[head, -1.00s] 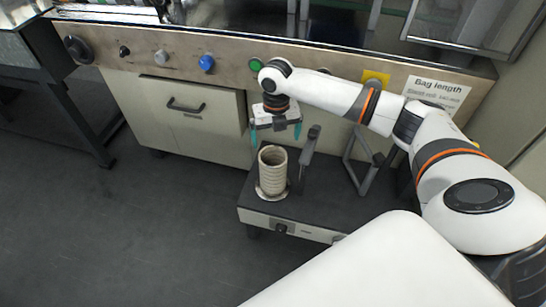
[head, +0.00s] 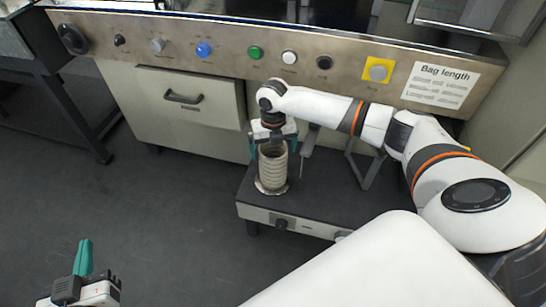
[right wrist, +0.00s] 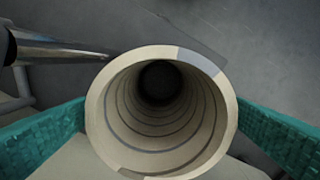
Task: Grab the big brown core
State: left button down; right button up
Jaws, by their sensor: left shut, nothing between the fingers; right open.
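The big core (head: 272,170) is a pale, ribbed hollow tube standing upright on a round base on the low dark-topped stand. My right gripper (head: 274,146) is open above it, with its teal fingers on either side of the tube's top. In the right wrist view the core's open mouth (right wrist: 160,110) fills the middle, with a teal finger to the left and another to the right, apart from its rim as far as I can see. My left gripper (head: 84,262) shows at the bottom left, shut and empty, over the floor.
The stand (head: 335,195) has a grey upright lever (head: 309,140) just right of the core and a dark angled frame (head: 362,168) further right. The machine panel with knobs and buttons (head: 254,52) runs behind. The floor at left is clear.

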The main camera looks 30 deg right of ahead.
jog(key=shift+f+b, duration=0.3)
jog(key=shift+f, duration=0.9)
pick_arm(q)
jog(key=r+t, duration=0.1)
jog(key=r, duration=0.1)
jog(key=r+t+h, duration=0.1)
jog(key=shift+w+d+r+t, duration=0.3)
jog(key=shift+d+r, duration=0.05)
jog(key=shift+d, duration=0.05)
pick_arm(e)
jog(key=shift+c, duration=0.6)
jog(key=c, duration=1.2)
jog(key=shift+c, duration=0.2)
jog(key=shift+r, duration=0.15)
